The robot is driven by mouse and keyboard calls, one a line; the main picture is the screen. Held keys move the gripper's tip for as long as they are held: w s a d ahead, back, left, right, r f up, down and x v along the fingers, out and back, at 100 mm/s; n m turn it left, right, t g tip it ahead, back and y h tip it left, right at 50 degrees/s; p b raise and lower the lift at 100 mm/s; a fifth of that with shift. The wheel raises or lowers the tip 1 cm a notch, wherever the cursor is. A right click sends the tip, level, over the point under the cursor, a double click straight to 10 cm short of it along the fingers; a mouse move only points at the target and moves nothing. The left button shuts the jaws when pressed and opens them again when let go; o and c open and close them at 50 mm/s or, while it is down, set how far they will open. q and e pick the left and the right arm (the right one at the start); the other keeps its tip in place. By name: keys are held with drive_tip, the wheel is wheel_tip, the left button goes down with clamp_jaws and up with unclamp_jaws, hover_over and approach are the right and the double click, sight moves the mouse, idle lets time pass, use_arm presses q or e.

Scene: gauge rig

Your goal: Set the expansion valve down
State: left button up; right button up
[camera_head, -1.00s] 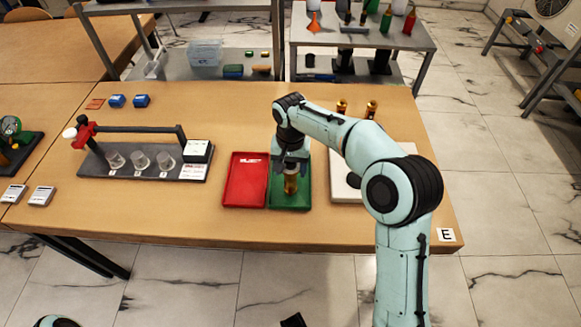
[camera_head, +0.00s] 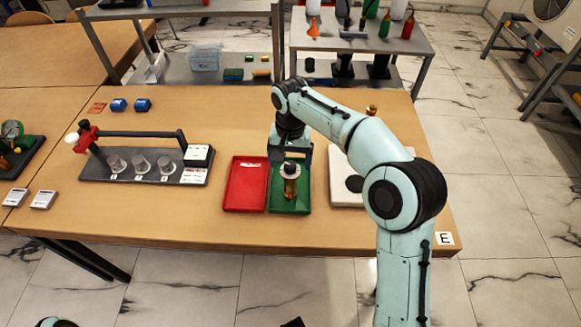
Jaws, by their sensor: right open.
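The expansion valve (camera_head: 290,184), brass with a dark and light top, stands upright in the green tray (camera_head: 303,203). My right gripper (camera_head: 289,157) is open, just behind and above the valve. It looks apart from the valve, though the fingers are partly hidden by the valve top and the wrist. My left gripper does not show; only a bit of a rounded part is at the bottom left edge.
An empty red tray (camera_head: 245,186) adjoins the green tray on the left. A white board (camera_head: 347,190) with a dark disc lies to the right, and a brass piece (camera_head: 371,110) stands behind my arm. A rack with grey cups (camera_head: 140,164) stands at left.

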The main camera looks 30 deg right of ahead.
wheel_tip(320, 180, up, 6)
drive_tip(key=shift+r+p, duration=0.25)
drive_tip(key=shift+p, duration=0.4)
